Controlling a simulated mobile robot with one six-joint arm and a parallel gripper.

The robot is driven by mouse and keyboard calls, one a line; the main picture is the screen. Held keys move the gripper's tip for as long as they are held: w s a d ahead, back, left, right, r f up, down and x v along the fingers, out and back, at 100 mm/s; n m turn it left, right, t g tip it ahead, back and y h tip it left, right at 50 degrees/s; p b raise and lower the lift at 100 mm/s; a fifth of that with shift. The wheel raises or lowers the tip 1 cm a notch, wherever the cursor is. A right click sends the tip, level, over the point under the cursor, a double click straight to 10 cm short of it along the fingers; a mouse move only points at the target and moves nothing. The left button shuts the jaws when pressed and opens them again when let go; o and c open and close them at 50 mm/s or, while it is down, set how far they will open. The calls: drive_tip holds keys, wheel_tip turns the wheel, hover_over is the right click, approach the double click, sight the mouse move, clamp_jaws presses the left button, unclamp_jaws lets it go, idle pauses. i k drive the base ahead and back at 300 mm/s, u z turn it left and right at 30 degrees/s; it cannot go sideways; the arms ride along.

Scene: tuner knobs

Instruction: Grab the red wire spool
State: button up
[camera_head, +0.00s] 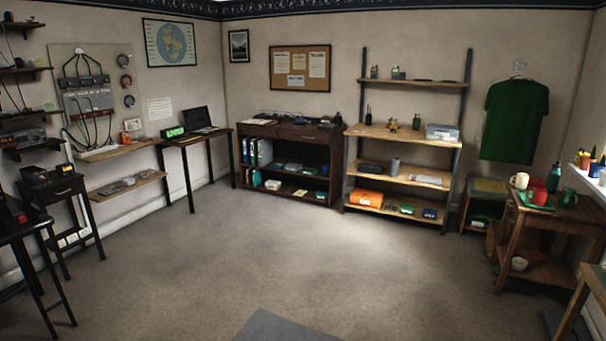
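I cannot make out the red wire spool with certainty. A small red round object (540,196) sits on a green tray on the wooden side table at the right, and it is too small to tell if it is a spool or a cup. A small red spot (21,218) shows on dark equipment at the far left edge. My gripper is not in view.
The carpeted floor (270,240) in the middle is clear. A dark cabinet (290,133) and an open wooden shelf unit (404,180) holding an orange box (366,198) stand along the back wall. The wooden side table (552,218) and narrow dark tables (70,190) line the sides.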

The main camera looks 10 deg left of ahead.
sight(20, 217)
drive_tip(key=z, duration=0.85)
drive_tip(key=k, duration=0.15)
drive_tip(key=u, duration=2.85)
drive_tip(key=i, duration=0.6)
drive_tip(key=u, duration=0.1)
drive_tip(key=k, duration=0.45)
drive_tip(key=u, duration=0.05)
